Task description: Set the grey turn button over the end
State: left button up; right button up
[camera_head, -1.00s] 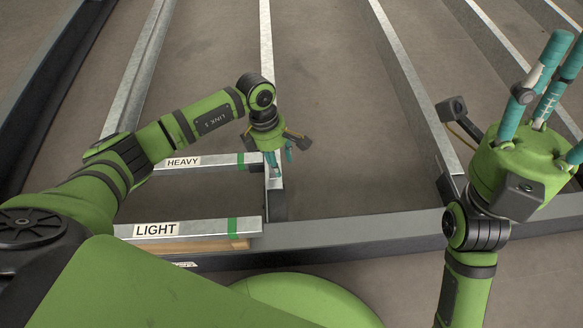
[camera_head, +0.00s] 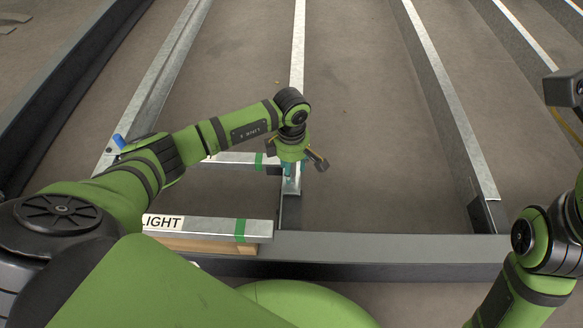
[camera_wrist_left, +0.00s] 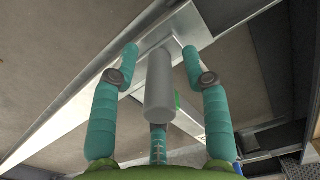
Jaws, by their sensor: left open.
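My left gripper (camera_head: 289,172) is over the near end of the middle metal rail (camera_head: 297,60), by the free end of the upper crossbar (camera_head: 240,158). In the left wrist view its teal fingers (camera_wrist_left: 160,58) are open and spread. A grey cylinder (camera_wrist_left: 159,85), which looks like the turn button, shows between them, with a finger on either side and no visible grip. In the head view the gripper hides the button.
A lower bar (camera_head: 205,228) labelled LIGHT with green tape lies over a wooden strip (camera_head: 210,245). My left arm covers much of the upper crossbar. A blue piece (camera_head: 118,141) sits on the left rail. Floor right of the middle rail is clear.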

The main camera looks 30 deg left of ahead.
pick_arm(q)
grip_shut()
